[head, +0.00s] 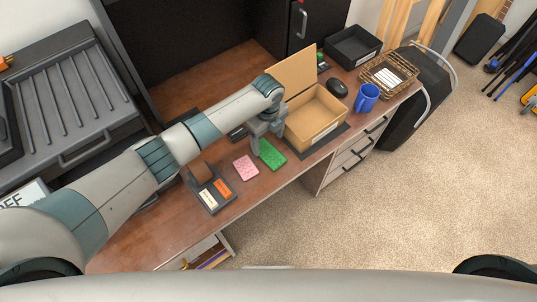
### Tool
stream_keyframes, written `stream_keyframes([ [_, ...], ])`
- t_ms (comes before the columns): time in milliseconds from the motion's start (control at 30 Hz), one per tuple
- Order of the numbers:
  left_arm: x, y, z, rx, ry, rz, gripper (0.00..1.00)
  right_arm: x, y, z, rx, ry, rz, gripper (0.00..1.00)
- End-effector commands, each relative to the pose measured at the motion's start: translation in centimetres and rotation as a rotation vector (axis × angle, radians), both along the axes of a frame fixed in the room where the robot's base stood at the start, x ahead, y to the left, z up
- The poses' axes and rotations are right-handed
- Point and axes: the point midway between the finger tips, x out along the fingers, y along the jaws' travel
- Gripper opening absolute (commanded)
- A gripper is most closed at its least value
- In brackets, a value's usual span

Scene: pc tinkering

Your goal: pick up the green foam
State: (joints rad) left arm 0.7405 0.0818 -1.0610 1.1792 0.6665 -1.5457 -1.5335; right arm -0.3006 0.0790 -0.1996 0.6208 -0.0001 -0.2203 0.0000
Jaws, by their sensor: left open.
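The green foam (271,155) is a flat green rectangle lying on the brown desk, near its front edge. A pink foam piece (246,167) lies just left of it. My left gripper (255,150) points down beside the green foam, at its upper left end, with open jaws. Part of the foam's far end is close to or behind the fingers, and I cannot tell whether they touch it. My right gripper does not show.
An open cardboard box (318,118) stands right of the gripper on a dark mat. A dark tray with labelled cards (212,194) lies left of the pink foam. A blue mug (367,97), black mouse (338,88) and wicker basket (388,76) are further right.

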Motion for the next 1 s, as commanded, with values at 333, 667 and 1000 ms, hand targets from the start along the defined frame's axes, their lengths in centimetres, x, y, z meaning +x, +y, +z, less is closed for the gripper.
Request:
stream_keyframes([
  [333, 0.0, 0.0, -0.5, 0.0, 0.0, 0.0, 0.73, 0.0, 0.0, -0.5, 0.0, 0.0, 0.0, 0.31],
  [667, -0.2, 0.4, -3.7, 0.0, 0.0, 0.0, 0.73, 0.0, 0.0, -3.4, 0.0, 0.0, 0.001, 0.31],
  [1000, -0.3, 0.4, -5.2, 0.0, 0.0, -0.001, 0.73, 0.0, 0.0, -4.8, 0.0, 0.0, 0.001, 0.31],
])
